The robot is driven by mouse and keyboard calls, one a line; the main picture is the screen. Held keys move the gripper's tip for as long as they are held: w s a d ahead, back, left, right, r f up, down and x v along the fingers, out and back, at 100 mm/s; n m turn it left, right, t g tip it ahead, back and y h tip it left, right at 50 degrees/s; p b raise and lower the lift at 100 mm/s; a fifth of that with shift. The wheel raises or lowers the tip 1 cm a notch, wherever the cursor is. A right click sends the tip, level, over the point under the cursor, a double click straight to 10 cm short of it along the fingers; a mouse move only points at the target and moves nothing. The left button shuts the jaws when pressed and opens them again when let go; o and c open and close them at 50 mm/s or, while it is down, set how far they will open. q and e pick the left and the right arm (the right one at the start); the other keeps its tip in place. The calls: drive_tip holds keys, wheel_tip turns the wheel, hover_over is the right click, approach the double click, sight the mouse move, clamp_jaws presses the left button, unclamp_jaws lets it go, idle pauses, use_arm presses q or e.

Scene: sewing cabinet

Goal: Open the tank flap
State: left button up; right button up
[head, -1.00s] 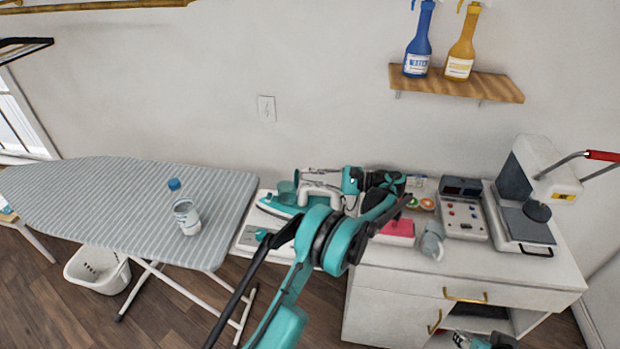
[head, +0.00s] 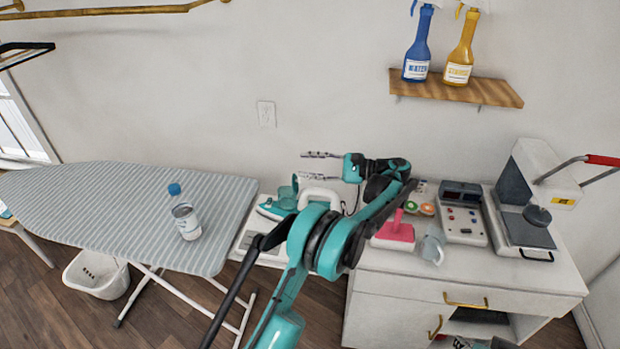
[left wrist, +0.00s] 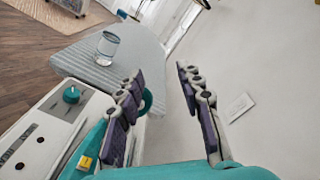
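The teal and white steam iron (head: 272,210) stands on its white base (head: 246,238) at the left end of the cabinet top, partly hidden by my left arm. A teal translucent piece that looks like the tank flap (head: 294,184) sticks up at the iron's front; its exact angle is unclear. My left gripper (head: 320,165) is open and empty, above and just behind the iron, fingers pointing left. In the left wrist view, its fingers (left wrist: 160,100) are apart, with a teal curved edge (left wrist: 148,101) behind the left finger.
A pink brush-like item (head: 395,232), a grey jug (head: 433,245), a control box (head: 462,213) and a heat press (head: 525,225) crowd the cabinet to the right. The wall is close behind.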

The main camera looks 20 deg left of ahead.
use_arm(q)
drive_tip(key=shift+r, duration=1.75)
drive_tip(key=s+t+h, duration=0.6)
drive_tip(key=s+h, duration=0.1)
drive_tip(key=s, duration=0.5)
drive_tip(key=s+d+f+n+t+h, duration=0.2)
drive_tip(key=s+d+f+h, duration=0.3)
drive_tip(key=s, duration=0.4)
drive_tip(key=s+d+f+n+t+h, duration=0.3)
drive_tip(key=s+d+f, duration=0.3)
drive_tip(key=s+d, duration=0.2)
drive_tip(key=shift+s+d+f+n+h, duration=0.2)
drive_tip(key=shift+s+n+h, duration=0.45)
drive_tip(key=shift+h, duration=0.25)
